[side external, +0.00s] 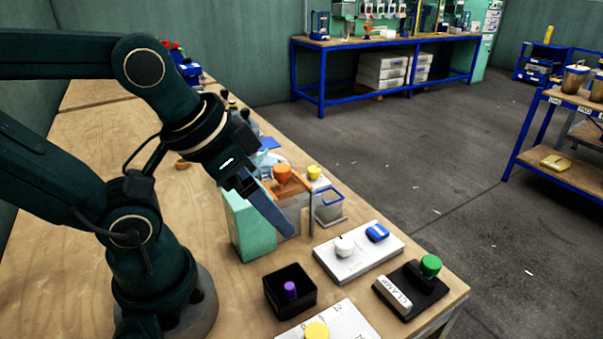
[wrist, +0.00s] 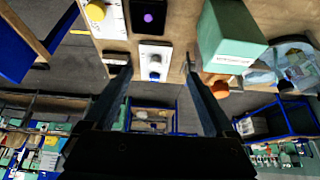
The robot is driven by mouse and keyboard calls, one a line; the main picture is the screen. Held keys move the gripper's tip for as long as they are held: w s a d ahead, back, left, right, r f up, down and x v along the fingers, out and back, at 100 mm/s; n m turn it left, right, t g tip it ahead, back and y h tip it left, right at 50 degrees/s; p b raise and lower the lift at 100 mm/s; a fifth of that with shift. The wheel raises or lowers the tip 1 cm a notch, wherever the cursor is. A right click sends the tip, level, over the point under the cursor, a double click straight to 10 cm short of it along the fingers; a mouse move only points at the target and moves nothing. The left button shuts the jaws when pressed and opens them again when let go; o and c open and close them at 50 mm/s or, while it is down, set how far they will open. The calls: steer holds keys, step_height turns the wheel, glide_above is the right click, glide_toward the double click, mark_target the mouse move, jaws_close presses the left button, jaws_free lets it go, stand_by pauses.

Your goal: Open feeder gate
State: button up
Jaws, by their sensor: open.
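A pale green box (side external: 250,228) stands on the bench, with an orange knob (side external: 282,173) on an orange bar beside it and a yellow knob (side external: 314,172) just behind. I cannot tell which part is the feeder gate. My gripper (side external: 290,232) is open, its fingers angled down in front of the green box and orange bar, hiding part of them. In the wrist view my gripper (wrist: 158,72) has its fingers wide apart with nothing held. The green box (wrist: 232,35) and orange knob (wrist: 220,89) are right of the right finger there.
A white panel (side external: 345,265) with white and blue knobs, a black clamp block (side external: 425,290) with a green knob, and a black open box (side external: 275,300) with a purple knob stand near the bench's front. A clear bin (side external: 328,210) is beside the orange bar.

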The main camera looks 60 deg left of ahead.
steer(key=shift+c, duration=0.7)
steer(key=n+g, duration=0.5)
steer(key=n, duration=0.4)
glide_above(345, 242)
step_height(345, 242, down, 7)
steer(key=shift+w+r, duration=0.1)
steer(key=shift+r, duration=0.05)
steer(key=shift+f+g, duration=0.3)
steer(key=shift+f, duration=2.55)
